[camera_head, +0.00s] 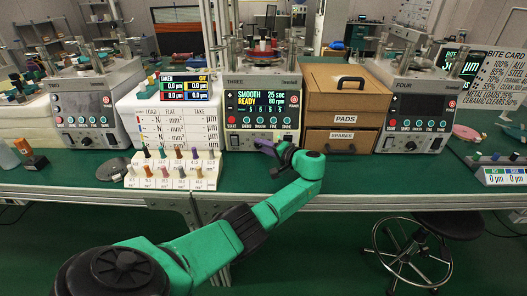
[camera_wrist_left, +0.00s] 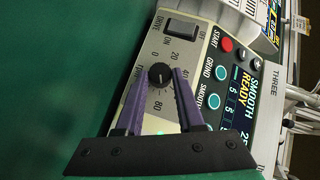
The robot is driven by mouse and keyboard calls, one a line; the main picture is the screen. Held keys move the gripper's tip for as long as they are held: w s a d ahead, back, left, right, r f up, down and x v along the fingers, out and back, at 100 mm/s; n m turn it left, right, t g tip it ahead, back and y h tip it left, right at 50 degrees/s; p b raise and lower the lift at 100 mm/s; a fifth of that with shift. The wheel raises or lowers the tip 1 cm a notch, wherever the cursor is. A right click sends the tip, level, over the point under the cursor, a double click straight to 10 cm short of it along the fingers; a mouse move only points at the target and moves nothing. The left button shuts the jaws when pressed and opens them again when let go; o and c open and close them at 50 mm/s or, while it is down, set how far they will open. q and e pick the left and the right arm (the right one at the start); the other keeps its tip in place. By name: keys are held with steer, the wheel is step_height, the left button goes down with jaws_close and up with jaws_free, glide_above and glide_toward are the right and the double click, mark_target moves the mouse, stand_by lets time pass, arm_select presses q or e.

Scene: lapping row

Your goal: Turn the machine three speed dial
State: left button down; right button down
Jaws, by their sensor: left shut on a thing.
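Machine three (camera_head: 262,82) stands in the middle of the bench, its screen (camera_head: 263,103) reading SMOOTH, READY, 25 sec and 80 rpm. Its black speed dial (camera_wrist_left: 159,74) shows in the left wrist view, on a panel marked 0, 20, 40 and 80. My left gripper (camera_wrist_left: 161,82) is shut on the dial, with one purple finger on each side of it. In the head view my left gripper (camera_head: 266,147) is at the machine's lower front and hides the dial. The dial's pointer is too small to read surely. My right gripper is not in view.
A DRIVE rocker switch (camera_wrist_left: 184,29) sits beside the dial, near the START button (camera_wrist_left: 227,45). A rack of small pegs (camera_head: 172,172) stands left of my gripper. A wooden cabinet (camera_head: 341,105) marked PADS and SPARES stands right of machine three, then machine four (camera_head: 414,108).

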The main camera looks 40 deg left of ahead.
arm_select(q)
steer(key=shift+a, duration=0.1)
stand_by(0.3)
steer(key=c, duration=0.6)
jaws_free()
steer(key=shift+c, duration=0.2)
steer(key=shift+o, duration=0.6)
steer(key=shift+a, duration=0.1)
steer(key=v, duration=1.4)
steer(key=shift+s+d+b, duration=0.15)
steer(key=shift+d+b, duration=0.2)
steer(key=shift+f, duration=0.1)
